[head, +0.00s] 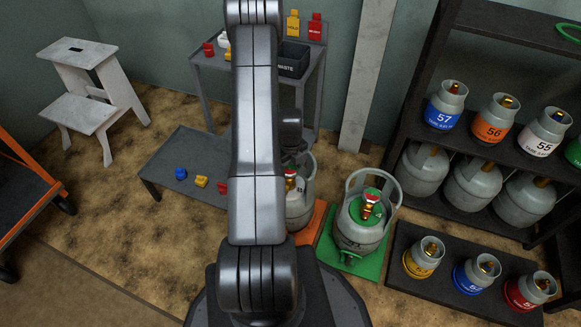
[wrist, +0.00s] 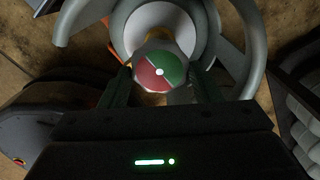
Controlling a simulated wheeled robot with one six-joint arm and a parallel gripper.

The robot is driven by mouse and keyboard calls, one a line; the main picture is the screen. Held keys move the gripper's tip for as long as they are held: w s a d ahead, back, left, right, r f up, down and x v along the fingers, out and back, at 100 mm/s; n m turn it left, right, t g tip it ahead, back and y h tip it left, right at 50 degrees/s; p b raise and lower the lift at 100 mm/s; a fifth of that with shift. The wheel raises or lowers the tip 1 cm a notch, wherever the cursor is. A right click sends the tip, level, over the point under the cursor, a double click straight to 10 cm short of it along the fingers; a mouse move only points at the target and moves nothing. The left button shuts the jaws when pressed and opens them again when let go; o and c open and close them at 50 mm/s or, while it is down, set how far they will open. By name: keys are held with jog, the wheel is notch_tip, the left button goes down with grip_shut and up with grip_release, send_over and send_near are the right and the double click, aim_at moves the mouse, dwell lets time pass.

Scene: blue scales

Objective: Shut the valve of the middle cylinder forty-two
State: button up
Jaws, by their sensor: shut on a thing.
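In the wrist view my gripper (wrist: 160,88) is shut on a round valve knob (wrist: 159,72), half red and half green with a white dot. The knob sits over a pale grey cylinder (wrist: 195,22) inside a curved collar. My arm hides the gripper in the head view. There, a grey cylinder (head: 300,213) with a red valve part stands on an orange plate (head: 314,228), partly behind my arm. Another grey cylinder (head: 358,232) with a red and brass valve stands on a green plate (head: 345,262). I cannot read forty-two on either.
A low grey bench (head: 165,160) holds coloured caps. A grey shelf stand (head: 200,75) carries a black bin (head: 292,62). A dark rack (head: 412,105) and a low tray (head: 400,277) hold cylinders at right. A white step stool (head: 85,115) stands at left, with open floor near it.

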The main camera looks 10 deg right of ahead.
aim_at(291, 169)
jog(key=o, duration=1)
jog(key=shift+r, duration=0.1)
notch_tip(291, 169, up, 14)
jog(key=p, duration=0.4)
jog(key=shift+f, duration=0.2)
jog(key=shift+f, duration=0.1)
notch_tip(291, 169, down, 14)
jog(key=b, duration=0.4)
jog(key=shift+r, duration=0.2)
